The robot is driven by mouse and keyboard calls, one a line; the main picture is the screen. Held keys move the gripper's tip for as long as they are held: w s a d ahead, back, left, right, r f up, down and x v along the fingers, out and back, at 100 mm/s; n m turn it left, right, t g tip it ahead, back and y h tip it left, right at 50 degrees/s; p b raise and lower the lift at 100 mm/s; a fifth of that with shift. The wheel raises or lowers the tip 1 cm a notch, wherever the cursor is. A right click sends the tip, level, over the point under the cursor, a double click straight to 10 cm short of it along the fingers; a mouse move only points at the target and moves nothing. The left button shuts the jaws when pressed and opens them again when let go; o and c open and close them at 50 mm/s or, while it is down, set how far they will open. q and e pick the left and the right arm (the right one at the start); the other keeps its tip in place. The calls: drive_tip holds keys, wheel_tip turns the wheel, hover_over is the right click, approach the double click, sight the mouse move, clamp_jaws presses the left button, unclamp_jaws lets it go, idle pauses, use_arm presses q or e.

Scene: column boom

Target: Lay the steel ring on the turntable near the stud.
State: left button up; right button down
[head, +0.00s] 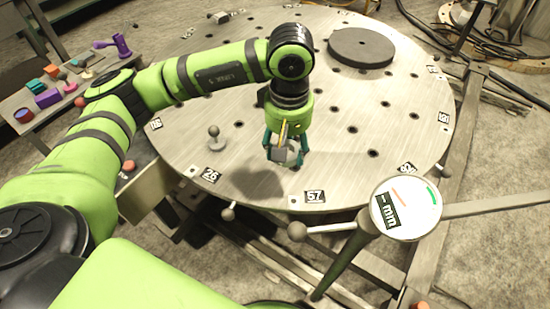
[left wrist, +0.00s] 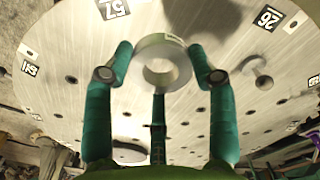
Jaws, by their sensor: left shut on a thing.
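The turntable (head: 330,120) is a large pale metal disc with many holes and number labels. My left gripper (head: 283,150) hangs over its near part, between the labels 26 and 57 and the centre. It is shut on the steel ring (left wrist: 160,44), a grey ring with an open hole. The ring sits between the green fingers and is partly hidden in the head view. A dark shadow lies on the disc below it. The stud (head: 214,133), a short post with a ball top, stands left of the gripper. It also shows at right in the left wrist view (left wrist: 263,81). My right gripper is out of view.
A dark round disc (head: 361,46) lies at the turntable's far right. A round gauge marked "mm" (head: 407,208) stands on a post at the near right rim. A bench (head: 30,105) with coloured parts is at the left. The disc around the stud is clear.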

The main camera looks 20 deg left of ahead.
use_arm(q)
drive_tip(key=w+d+n+b, duration=0.1)
drive_tip(key=w+d+n, duration=0.3)
drive_tip(key=n, duration=0.7)
drive_tip(key=a+f, duration=0.2)
drive_tip(key=a, duration=0.1)
drive_tip(key=a+f+p, duration=0.1)
drive_tip(key=a+f, duration=0.2)
drive_tip(key=a, duration=0.1)
drive_tip(key=w+a+f+p, duration=0.1)
drive_tip(key=a+f, duration=0.1)
drive_tip(key=a, duration=0.2)
drive_tip(key=shift+w+a+f, duration=0.1)
drive_tip(key=shift+a+f, duration=0.15)
drive_tip(key=shift+f, duration=0.05)
wheel_tip(320, 180, down, 4)
drive_tip(key=shift+r+p, duration=0.2)
drive_tip(key=shift+p, duration=0.15)
drive_tip(key=shift+f, duration=0.25)
drive_tip(key=shift+f, duration=0.1)
